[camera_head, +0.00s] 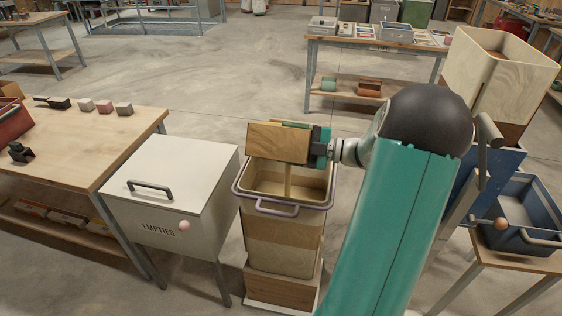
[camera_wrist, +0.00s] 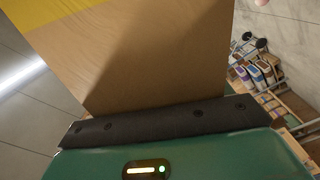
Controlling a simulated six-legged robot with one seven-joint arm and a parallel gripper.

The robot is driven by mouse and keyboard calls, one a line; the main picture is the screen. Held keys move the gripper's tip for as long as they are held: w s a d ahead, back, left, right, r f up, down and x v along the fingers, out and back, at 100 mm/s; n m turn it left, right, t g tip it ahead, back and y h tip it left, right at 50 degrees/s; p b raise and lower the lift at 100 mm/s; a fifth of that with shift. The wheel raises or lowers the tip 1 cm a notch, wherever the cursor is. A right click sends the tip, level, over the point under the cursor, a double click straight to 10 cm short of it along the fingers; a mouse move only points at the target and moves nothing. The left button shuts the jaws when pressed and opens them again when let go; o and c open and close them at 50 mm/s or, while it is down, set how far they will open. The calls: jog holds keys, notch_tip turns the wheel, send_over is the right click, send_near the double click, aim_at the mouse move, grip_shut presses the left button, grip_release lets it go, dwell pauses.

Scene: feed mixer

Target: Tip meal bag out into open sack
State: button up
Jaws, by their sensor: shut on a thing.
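The brown meal bag (camera_head: 275,143) lies tipped on its side above the mouth of the open sack. My gripper (camera_head: 318,147) is shut on the bag from the right. In the wrist view the bag (camera_wrist: 150,60) fills the space ahead of the dark jaw edge, with a yellow patch at its top left. A thin pale stream falls from beneath the bag into the sack. The open sack (camera_head: 282,257) is tall and tan, with a mauve rim and front handle, and stands upright on a wooden block. Pale meal shows inside it; its full depth is hidden.
A white lidded box marked EMPTIES (camera_head: 172,185) stands close to the sack's left. A wooden table (camera_head: 80,150) with small blocks is farther left. A tall wooden hopper (camera_head: 498,75) and a blue tray (camera_head: 525,212) are right. Open floor lies behind.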

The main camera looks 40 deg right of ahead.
aim_at(287, 159)
jog(key=shift+a, duration=0.1)
dwell(0.5)
jog(key=a+n, duration=0.1)
jog(key=n, duration=0.1)
jog(key=s+a+f+n, duration=0.1)
jog(key=n, duration=0.1)
jog(key=s+a+f+n, duration=0.1)
jog(key=shift+s+a+n, duration=0.1)
jog(key=shift+s+n, duration=0.15)
jog(key=shift+n, duration=0.15)
notch_tip(287, 159, down, 3)
jog(key=n, duration=0.5)
jog(key=shift+s+a+f+n, duration=0.1)
jog(key=shift+s+a+n, duration=0.05)
jog(key=shift+n, duration=0.15)
jog(key=d+n, duration=0.1)
jog(key=n, duration=0.1)
jog(key=w+f+n, duration=0.1)
jog(key=n, duration=0.1)
jog(key=w+d+f+n, duration=0.1)
jog(key=shift+d+f+n, duration=0.2)
jog(key=shift+d+n, duration=0.1)
jog(key=shift+n, duration=0.1)
